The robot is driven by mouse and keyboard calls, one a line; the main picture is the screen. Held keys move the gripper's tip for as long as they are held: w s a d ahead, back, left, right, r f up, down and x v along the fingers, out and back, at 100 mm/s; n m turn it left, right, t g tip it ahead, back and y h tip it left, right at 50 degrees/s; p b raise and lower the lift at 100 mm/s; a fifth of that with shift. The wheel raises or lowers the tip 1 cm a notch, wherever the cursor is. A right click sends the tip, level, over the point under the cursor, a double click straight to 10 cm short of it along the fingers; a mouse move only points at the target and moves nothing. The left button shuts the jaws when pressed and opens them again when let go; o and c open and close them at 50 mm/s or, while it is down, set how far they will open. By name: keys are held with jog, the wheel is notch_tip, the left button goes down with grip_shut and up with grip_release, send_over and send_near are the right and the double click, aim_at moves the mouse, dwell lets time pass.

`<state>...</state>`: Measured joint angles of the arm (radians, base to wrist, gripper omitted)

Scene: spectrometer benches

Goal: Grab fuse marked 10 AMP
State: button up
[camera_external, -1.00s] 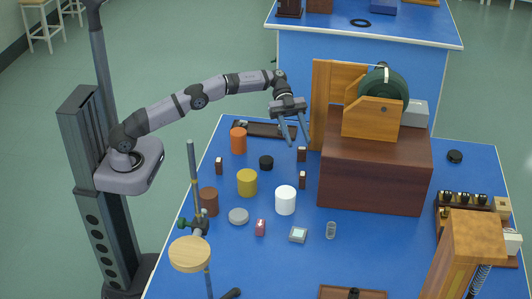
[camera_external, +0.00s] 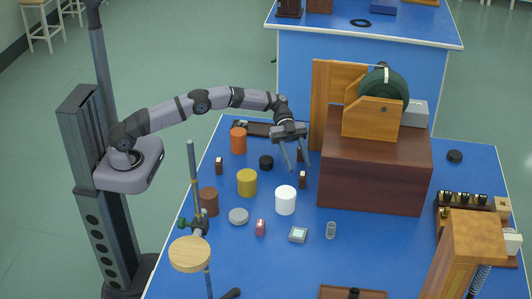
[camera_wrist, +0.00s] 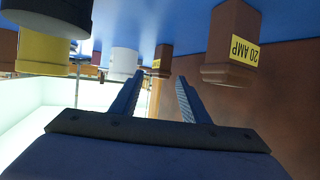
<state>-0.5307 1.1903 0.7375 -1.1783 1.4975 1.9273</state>
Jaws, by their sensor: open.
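Small dark brown fuses stand on the blue bench: one at the left (camera_external: 219,166), one just below my gripper's right fingertip (camera_external: 302,180), and one partly hidden behind that finger (camera_external: 299,156). My gripper (camera_external: 296,168) is open and empty, pointing down among them. In the wrist view, my gripper (camera_wrist: 160,78) has a near brown fuse (camera_wrist: 235,30) to its right, with a yellow label reading 20 AMP. Another fuse (camera_wrist: 163,57), straight beyond the fingertips, has a yellow label too small to read. I see no readable 10 AMP label.
A brown wooden box (camera_external: 375,175) stands close to the right. A white cylinder (camera_external: 286,200), a yellow cylinder (camera_external: 247,183), a black cylinder (camera_external: 266,163) and an orange cylinder (camera_external: 238,141) stand nearby.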

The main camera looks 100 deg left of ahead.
aim_at(302, 172)
jog(key=x, duration=0.1)
jog(key=p+x, duration=0.2)
jog(key=x, duration=0.1)
jog(key=shift+w+d+r, duration=0.15)
jog(key=shift+r, duration=0.15)
jog(key=shift+w+d+f, duration=0.25)
jog(key=shift+d+f, duration=0.05)
jog(key=shift+d, duration=0.05)
grip_shut()
